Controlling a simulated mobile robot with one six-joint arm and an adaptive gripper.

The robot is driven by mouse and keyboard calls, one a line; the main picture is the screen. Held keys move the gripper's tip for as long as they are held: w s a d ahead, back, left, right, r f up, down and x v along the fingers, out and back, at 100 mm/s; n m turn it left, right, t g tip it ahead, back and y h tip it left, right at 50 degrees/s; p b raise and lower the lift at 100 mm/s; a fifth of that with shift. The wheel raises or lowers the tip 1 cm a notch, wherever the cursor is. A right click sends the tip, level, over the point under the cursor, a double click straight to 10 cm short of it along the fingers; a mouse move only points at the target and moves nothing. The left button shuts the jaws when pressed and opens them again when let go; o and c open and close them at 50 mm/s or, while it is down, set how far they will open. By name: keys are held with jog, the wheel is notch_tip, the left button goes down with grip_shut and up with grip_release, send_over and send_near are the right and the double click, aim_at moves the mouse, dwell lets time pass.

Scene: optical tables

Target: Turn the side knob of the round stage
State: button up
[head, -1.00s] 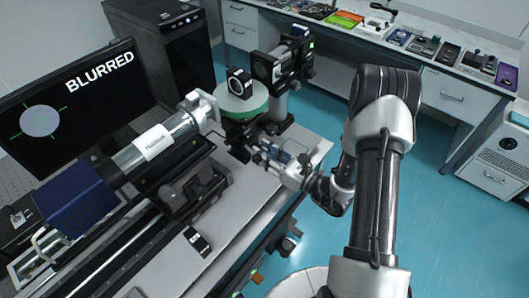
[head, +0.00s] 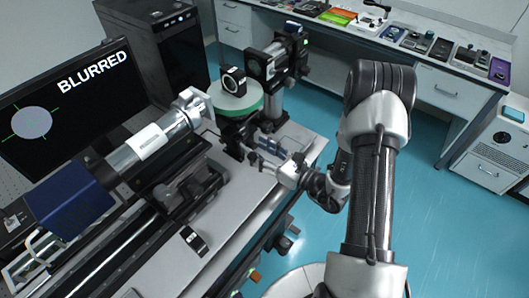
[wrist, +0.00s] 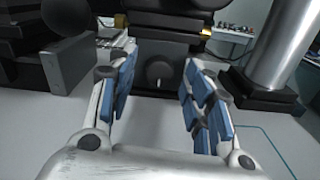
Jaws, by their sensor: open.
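The round stage (head: 240,107) has a green rim and carries a dark ring-shaped mount; it stands on the bench in the head view. My gripper (head: 260,146) is on the near right side of the stage's dark base, low over the bench top. In the wrist view my gripper (wrist: 159,60) is open, with blue-padded fingers spread left and right. A small knob (wrist: 158,83) with a short pale mark shows between the fingers, on the dark block ahead. The fingers look apart from it, with nothing held.
A monitor (head: 75,100) reads "BLURRED" beside a pale disc. A long cylinder (head: 150,143) lies left of the stage. A post-mounted optic (head: 275,65) stands behind it. In the wrist view a metal post (wrist: 283,45) rises on the right.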

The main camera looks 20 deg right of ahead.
jog(key=v, duration=1.1)
jog(key=shift+s+d, duration=0.25)
jog(key=shift+s, duration=0.15)
